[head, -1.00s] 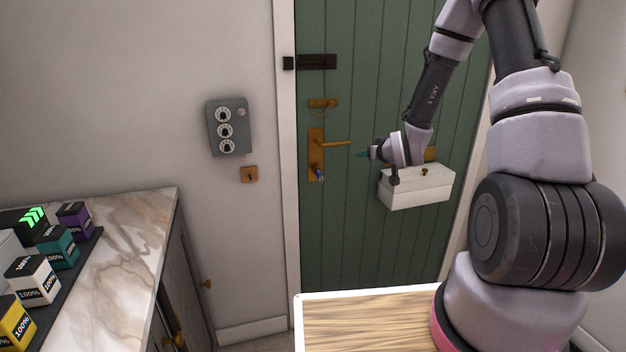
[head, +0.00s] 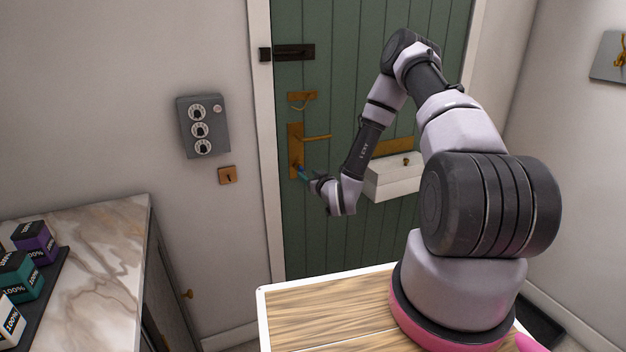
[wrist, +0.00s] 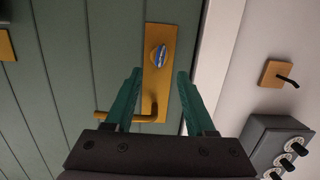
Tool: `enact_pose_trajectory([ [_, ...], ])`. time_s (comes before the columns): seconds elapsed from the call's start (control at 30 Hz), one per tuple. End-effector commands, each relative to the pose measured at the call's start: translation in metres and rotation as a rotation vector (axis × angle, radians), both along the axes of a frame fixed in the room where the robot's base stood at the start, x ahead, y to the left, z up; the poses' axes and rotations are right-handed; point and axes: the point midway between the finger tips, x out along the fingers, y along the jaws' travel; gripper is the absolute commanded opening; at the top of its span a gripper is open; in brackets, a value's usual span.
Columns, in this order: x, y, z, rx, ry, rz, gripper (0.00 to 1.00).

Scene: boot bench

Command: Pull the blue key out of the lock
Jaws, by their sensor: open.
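The blue key (wrist: 160,57) sits in the lock on the brass plate (wrist: 154,85) of the green door. In the wrist view it shows ahead of my gripper (wrist: 160,75), roughly between the two teal fingertips. The fingers are open with nothing between them; I cannot tell the exact distance to the key. In the head view the brass plate (head: 295,150) is on the door's left side, and my gripper (head: 306,176) is beside its lower end. The key is mostly hidden there by the fingers.
A brass lever handle (head: 317,137) sticks out above the lock. A white box (head: 393,178) is mounted on the door to the right. A grey dial box (head: 203,127) and a small brass plate (head: 228,175) are on the wall left of the door frame.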

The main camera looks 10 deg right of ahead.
Motion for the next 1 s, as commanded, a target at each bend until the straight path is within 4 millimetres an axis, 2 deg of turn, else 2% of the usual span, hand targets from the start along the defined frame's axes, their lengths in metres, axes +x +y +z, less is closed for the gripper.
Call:
enact_pose_trajectory([
  [0.1,0.022,0.004,-0.003,-0.002,-0.002,0.0,0.55],
  [0.3,0.048,0.01,-0.007,-0.001,-0.001,0.0,0.55],
  [0.5,0.058,0.012,-0.009,-0.001,0.001,0.0,0.55],
  [0.73,0.058,0.011,-0.009,0.0,0.002,0.0,0.55],
  [0.77,0.058,0.011,-0.009,0.0,0.002,0.0,0.51],
  [0.8,0.058,0.011,-0.009,0.0,0.002,0.0,0.36],
  [0.9,0.058,0.011,-0.009,0.0,0.002,0.0,0.0],
  [1.0,0.058,0.011,-0.009,0.0,0.002,0.0,0.0],
])
